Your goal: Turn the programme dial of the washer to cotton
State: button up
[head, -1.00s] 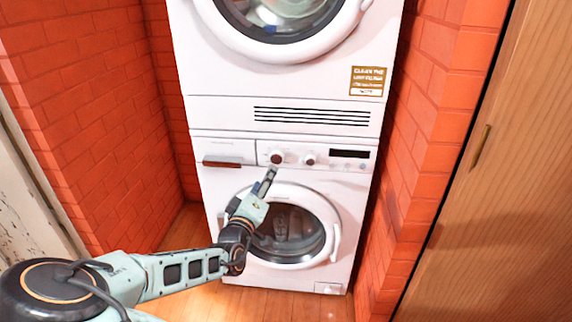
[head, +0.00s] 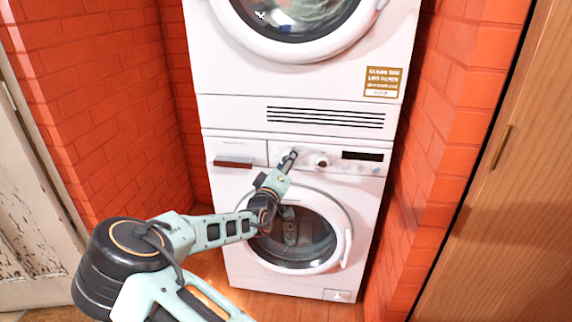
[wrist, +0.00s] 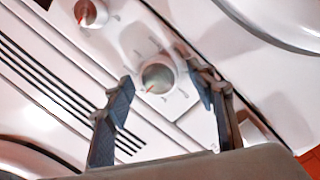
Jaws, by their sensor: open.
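The white washer (head: 236,220) stands under a second white machine in the head view. Its upper panel (head: 345,168) carries two round dials. The right dial (head: 321,161) is in plain view; the left dial is mostly hidden behind my gripper (head: 290,158). In the wrist view one dial (wrist: 158,76) with a pale face and a small coloured mark sits between the open fingers of my gripper (wrist: 163,88). I cannot tell whether the fingers touch it. Programme labels are too small to read.
The upper machine (head: 230,80) has dark vent slots (head: 325,117) above the panel. A drawer with a brown handle (head: 233,162) is left of the dials, a dark display (head: 362,156) right. Red brick walls (head: 110,100) flank the stack; a wooden door (head: 490,220) is at right.

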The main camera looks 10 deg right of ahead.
jog(key=c, duration=1.2)
jog(key=shift+o, duration=0.2)
jog(key=shift+d+r+m+g+y+b, duration=0.1)
jog(key=shift+m+g+y+b, duration=0.3)
jog(key=shift+m, duration=1.65)
jog(key=shift+m+y+b, duration=0.1)
jog(key=shift+m+b, duration=0.45)
jog(key=shift+m, duration=1.5)
jog(key=o, duration=1.2)
jog(key=shift+c, duration=0.2)
